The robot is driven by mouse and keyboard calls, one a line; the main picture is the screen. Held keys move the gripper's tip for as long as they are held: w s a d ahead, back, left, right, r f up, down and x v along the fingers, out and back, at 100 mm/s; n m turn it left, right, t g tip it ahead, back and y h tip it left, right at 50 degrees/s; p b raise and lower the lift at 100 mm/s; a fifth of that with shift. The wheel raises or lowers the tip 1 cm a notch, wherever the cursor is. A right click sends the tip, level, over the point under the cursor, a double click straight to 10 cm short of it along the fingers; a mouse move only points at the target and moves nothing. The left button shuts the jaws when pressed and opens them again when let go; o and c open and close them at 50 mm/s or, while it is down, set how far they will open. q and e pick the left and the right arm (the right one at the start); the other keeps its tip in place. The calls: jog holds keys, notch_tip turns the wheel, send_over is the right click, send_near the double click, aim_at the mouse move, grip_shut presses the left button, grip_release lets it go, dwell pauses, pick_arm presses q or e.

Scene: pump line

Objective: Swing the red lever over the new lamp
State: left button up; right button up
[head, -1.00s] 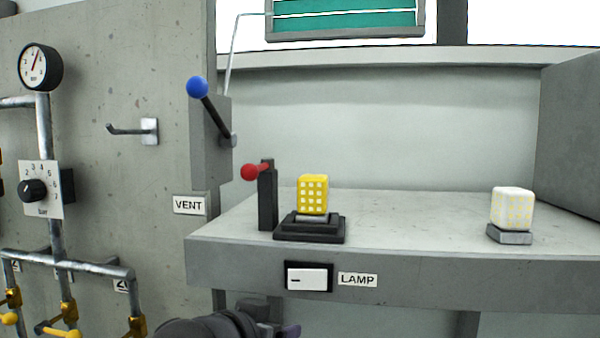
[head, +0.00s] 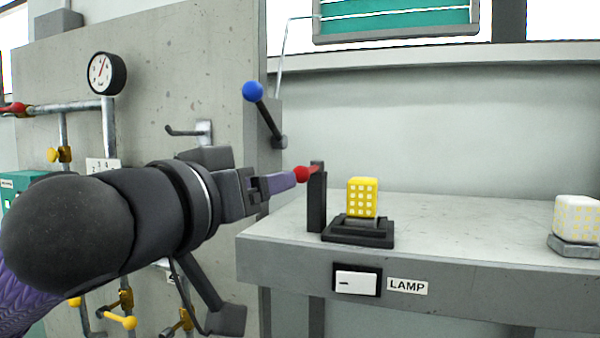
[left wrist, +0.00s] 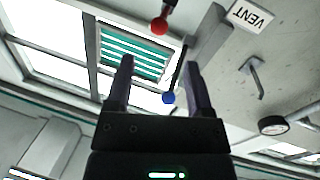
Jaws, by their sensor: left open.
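The red lever (head: 302,174) is a red ball on a short rod at a dark upright post (head: 317,205) on the bench. A yellow gridded lamp (head: 363,196) sits in a black socket (head: 358,236) just right of the post. My left gripper (head: 292,181) comes in from the left, its fingertips close to the red ball. In the left wrist view my left gripper (left wrist: 158,62) is open and empty, with the red ball (left wrist: 159,26) just beyond the tips, roughly between their lines. Whether they touch it I cannot tell. My right gripper is out of view.
A blue-knobbed lever (head: 254,92) stands above and left of the red one. A white gridded lamp (head: 577,217) on a grey base stands at the bench's right. A LAMP switch (head: 357,282) is on the bench front. The bench (head: 460,220) between the lamps is clear.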

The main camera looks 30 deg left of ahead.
aim_at(297, 173)
pick_arm(q)
jog(key=w+p, duration=0.2)
jog(key=w, duration=0.6)
jog(key=shift+a+r+p, duration=0.1)
jog(key=shift+a+p, duration=0.05)
jog(key=shift+p, duration=0.2)
jog(key=shift+w, duration=0.55)
grip_shut()
